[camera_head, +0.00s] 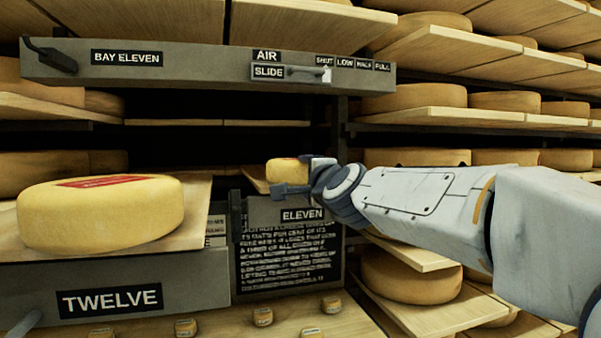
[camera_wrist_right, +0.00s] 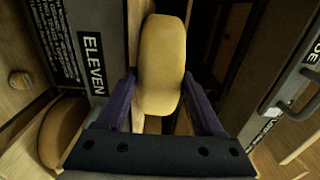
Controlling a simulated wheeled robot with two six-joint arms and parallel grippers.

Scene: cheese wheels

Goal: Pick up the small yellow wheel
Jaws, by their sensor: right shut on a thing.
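The small yellow wheel (camera_head: 286,170) is at the bay marked ELEVEN, at the middle of the head view. My right gripper (camera_head: 300,176) reaches in from the right and is shut on it. In the right wrist view the wheel (camera_wrist_right: 161,65) sits between the two purple-grey fingers of my right gripper (camera_wrist_right: 160,100). A pale board lies close beside or under the wheel; I cannot tell whether they touch. My left gripper is not in view.
A large yellow wheel (camera_head: 100,212) with a red label rests on the board at TWELVE, left. The BAY ELEVEN beam (camera_head: 200,68) with its slide spans above. A panel of small text (camera_head: 288,250) stands below my gripper. Shelves of wheels line the right.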

